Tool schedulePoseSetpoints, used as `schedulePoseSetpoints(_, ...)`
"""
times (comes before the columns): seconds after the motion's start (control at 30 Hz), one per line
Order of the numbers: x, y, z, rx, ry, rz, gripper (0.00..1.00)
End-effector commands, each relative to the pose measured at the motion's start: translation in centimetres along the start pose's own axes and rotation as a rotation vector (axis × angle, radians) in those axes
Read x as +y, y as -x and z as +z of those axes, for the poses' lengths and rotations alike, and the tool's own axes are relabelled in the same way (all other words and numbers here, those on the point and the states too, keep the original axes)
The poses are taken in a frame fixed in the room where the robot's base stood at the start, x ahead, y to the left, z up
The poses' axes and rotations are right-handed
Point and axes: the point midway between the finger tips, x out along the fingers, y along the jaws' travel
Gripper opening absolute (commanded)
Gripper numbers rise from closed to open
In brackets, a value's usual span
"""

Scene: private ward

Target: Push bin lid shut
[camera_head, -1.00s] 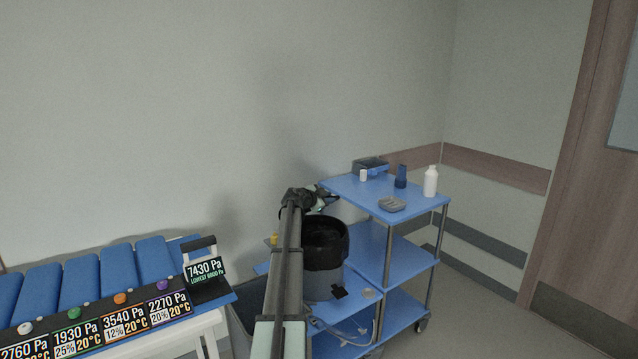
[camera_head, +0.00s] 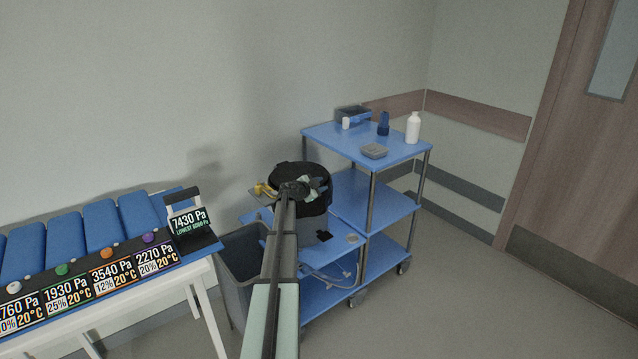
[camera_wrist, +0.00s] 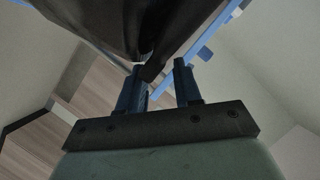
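The bin (camera_head: 315,228) is a grey round bucket on the lower left shelf of the blue trolley. Its black lid (camera_head: 290,170) lies over the opening in the head view, looking nearly flat. My arm covers part of it, so I cannot tell whether its edge is fully down. My gripper (camera_head: 312,186) is over the lid's near part; contact is unclear. In the wrist view, the two fingers (camera_wrist: 160,68) stand apart with a gap between them. A large dark surface, lid or liner, fills the top of that view, and a dark strip shows near the fingertips.
The trolley's higher shelf (camera_head: 340,135) carries a white bottle (camera_head: 413,128), a blue bottle (camera_head: 383,124) and a grey dish (camera_head: 374,151). A larger grey container (camera_head: 240,275) stands left of the trolley. Floor at right is clear.

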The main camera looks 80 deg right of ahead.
Motion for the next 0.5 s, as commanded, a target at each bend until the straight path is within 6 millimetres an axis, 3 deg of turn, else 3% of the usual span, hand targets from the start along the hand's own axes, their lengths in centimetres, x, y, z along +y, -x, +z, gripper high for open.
schedulePoseSetpoints(0.33,-0.1,0.2,0.0,0.000,-0.001,-0.002,0.40)
schedulePoseSetpoints(0.5,-0.1,1.7,-0.1,-0.001,-0.001,-0.003,0.40)
